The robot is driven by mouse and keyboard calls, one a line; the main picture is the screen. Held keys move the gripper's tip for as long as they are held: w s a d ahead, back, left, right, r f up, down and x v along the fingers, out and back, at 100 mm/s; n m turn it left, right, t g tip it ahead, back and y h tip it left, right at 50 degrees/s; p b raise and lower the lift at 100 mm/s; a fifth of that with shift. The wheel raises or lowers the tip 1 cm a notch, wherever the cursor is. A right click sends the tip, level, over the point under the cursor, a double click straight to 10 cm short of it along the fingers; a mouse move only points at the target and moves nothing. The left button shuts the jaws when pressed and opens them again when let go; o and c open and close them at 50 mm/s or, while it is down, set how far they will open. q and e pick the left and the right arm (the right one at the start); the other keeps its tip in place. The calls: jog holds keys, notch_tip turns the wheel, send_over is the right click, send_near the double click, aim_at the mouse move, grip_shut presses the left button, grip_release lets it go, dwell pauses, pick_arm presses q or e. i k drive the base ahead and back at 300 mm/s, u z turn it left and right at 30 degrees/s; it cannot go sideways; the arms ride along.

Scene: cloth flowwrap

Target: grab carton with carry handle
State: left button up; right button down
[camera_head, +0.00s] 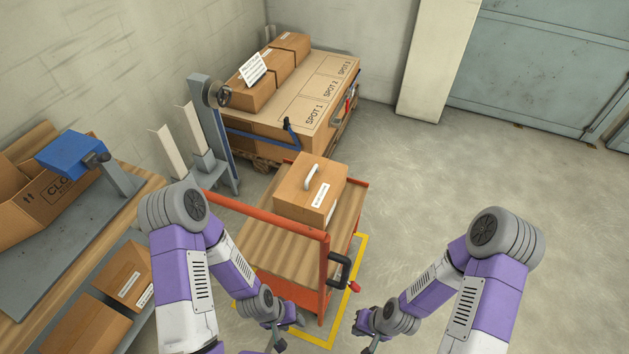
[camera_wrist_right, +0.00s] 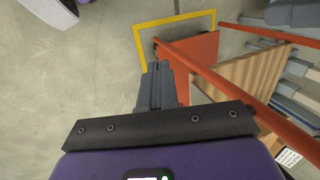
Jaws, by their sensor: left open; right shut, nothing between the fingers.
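The brown carton with the carry handle (camera_head: 297,203) stands upright on the far part of the orange cart's wooden deck. Its pale handle (camera_head: 312,176) arches over the top, and a white label is on its front. My left gripper (camera_head: 277,342) is open at the bottom of the head view, on the near side of the cart and away from the carton. My right gripper (camera_head: 372,346) is low at the cart's near right. It is shut and empty; in the right wrist view its fingers (camera_wrist_right: 157,85) are together over the floor beside the cart.
The orange cart (camera_head: 323,270) has a push rail and a black handle with a red knob on its near side. Yellow floor tape (camera_head: 355,285) surrounds it. A workbench (camera_head: 45,270) with boxes is on the left. A pallet box (camera_head: 300,100) marked with spots stands behind. Floor at right is clear.

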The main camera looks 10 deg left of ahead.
aim_at(312, 187)
jog(key=k, duration=1)
jog(key=z, duration=0.8)
jog(key=i, duration=4.5)
jog(key=u, duration=4.65)
